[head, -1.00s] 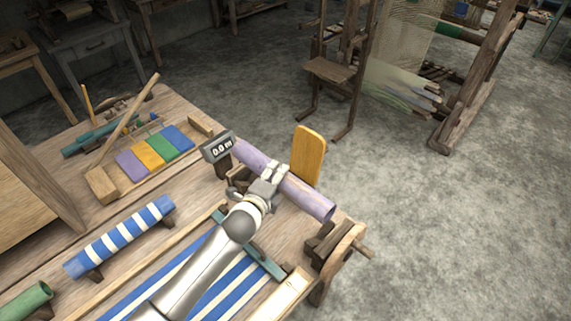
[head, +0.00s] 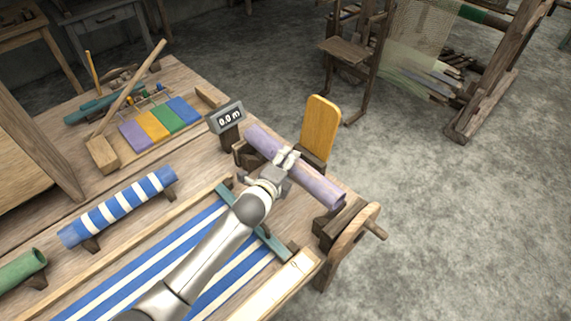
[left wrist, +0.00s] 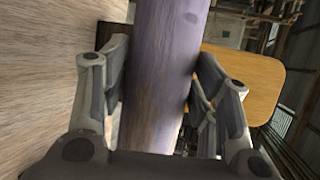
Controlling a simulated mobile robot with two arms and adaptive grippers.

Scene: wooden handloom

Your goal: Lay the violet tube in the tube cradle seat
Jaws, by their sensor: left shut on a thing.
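The violet tube (head: 318,187) lies slantwise over the far right edge of the bench. My left gripper (head: 287,155) is shut around its middle. In the left wrist view the tube (left wrist: 165,45) runs between the two fingers (left wrist: 158,80), with a finger on each side. A dark wooden support (head: 242,155), which looks like part of the tube cradle, shows by the tube's left end. The tube is low and close over it; I cannot tell whether they touch. The seat under the tube is mostly hidden. My right gripper is not in view.
A small display (head: 227,118) reading 0.0 m stands by the tube's left end. A yellow paddle-shaped board (head: 320,125) stands behind the tube. A blue-and-white striped tube (head: 120,207) rests at the left.

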